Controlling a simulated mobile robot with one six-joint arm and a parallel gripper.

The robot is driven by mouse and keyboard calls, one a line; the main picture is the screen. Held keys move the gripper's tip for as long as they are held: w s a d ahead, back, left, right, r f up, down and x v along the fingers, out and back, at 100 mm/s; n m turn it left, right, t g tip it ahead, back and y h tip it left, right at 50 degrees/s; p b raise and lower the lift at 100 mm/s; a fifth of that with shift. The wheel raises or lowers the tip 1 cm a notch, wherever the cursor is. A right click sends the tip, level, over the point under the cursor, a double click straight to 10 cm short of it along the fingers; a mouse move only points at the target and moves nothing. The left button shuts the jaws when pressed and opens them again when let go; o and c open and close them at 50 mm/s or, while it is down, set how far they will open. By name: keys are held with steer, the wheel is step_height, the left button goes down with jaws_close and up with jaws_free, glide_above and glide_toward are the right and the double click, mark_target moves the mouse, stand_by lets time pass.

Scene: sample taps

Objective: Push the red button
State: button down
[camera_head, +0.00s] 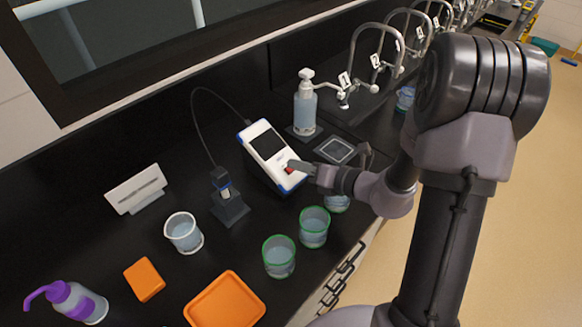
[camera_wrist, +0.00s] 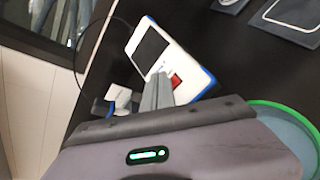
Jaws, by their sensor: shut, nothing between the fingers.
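The red button (camera_head: 289,170) is on the sloped face of a white and blue meter (camera_head: 281,150) with a dark screen, on the black bench. In the wrist view the red button (camera_wrist: 176,81) shows just right of my fingertips. My gripper (camera_head: 296,165) is shut and empty, its fingers reaching over the meter's lower face beside the button. My gripper also shows in the wrist view (camera_wrist: 159,82), its fingers together over the meter's face (camera_wrist: 190,62). Whether the fingertips touch the button or the face cannot be told.
Beakers with green rims (camera_head: 313,228) stand in front of the meter. A probe stand (camera_head: 228,198) is to its left, with a cable. A pump bottle (camera_head: 305,108) and a flat scale (camera_head: 337,150) are behind and right. An orange tray (camera_head: 226,300) lies at the front.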

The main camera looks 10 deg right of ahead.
steer(key=shift+w+a+f, duration=0.1)
steer(key=shift+w+f, duration=0.1)
steer(key=shift+f, duration=0.25)
steer(key=shift+f+b, duration=0.1)
steer(key=shift+b, duration=0.25)
steer(key=shift+s+r+p, duration=0.2)
steer(key=shift+r+p, duration=0.35)
step_height(320, 180, up, 5)
steer(key=s+d+p, duration=0.1)
steer(key=s+p, duration=0.1)
steer(key=p, duration=0.3)
steer(key=shift+s+d+r, duration=0.15)
steer(key=shift+d+r, duration=0.05)
steer(key=shift+d, duration=0.1)
